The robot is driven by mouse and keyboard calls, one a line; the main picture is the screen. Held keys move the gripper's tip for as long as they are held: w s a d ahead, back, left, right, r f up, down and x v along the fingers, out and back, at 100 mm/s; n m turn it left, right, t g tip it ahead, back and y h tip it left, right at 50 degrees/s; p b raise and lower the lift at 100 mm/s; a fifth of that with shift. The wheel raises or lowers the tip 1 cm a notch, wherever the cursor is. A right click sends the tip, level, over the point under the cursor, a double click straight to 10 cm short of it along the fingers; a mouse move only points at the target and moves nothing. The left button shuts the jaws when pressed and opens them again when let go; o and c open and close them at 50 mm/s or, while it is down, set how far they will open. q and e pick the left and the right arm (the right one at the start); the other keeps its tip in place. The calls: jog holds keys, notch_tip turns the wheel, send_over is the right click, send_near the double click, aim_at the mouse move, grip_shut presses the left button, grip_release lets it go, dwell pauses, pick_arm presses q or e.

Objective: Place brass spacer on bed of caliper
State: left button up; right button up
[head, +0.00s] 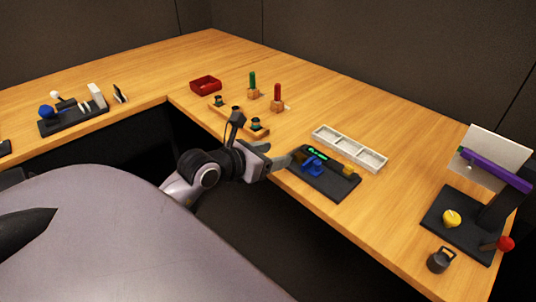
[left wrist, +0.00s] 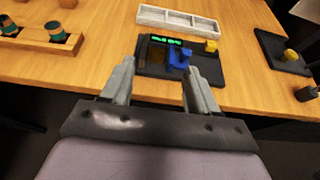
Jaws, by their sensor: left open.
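The caliper (head: 325,185) is a dark flat base at the table's front edge, with a green lit display and a blue slider (head: 314,166). It also shows in the left wrist view, with its blue slider (left wrist: 180,59) beyond the fingers. A small yellow-brown block, seemingly the brass spacer (head: 350,172), is at the caliper's right end; it also shows in the left wrist view (left wrist: 211,46). I cannot tell whether it is loose. My left gripper (head: 280,161) is open and empty, at the caliper's near left side. It also shows in the left wrist view (left wrist: 156,76).
A white compartment tray (head: 349,147) lies behind the caliper. A black stand (head: 460,220) with a purple bar is at the right.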

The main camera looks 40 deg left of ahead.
pick_arm(q)
jog(key=s+d+n+t+h, duration=0.2)
jog(key=s+d+n+h, duration=0.2)
jog(key=d+n+h, duration=0.45)
jog(key=s+d+f+n+g+y, duration=0.2)
jog(key=s+f+n, duration=0.4)
jog(key=f+n, duration=0.4)
jog(key=s+d+f+n+g+y, duration=0.3)
jog(key=f+n, duration=0.8)
jog(key=n, duration=0.5)
jog(key=s+d+y, duration=0.1)
jog(key=s+y, duration=0.1)
jog(key=s, duration=0.1)
jog(key=shift+d+f, duration=0.25)
jog(key=shift+d, duration=0.1)
jog(key=shift+y, duration=0.25)
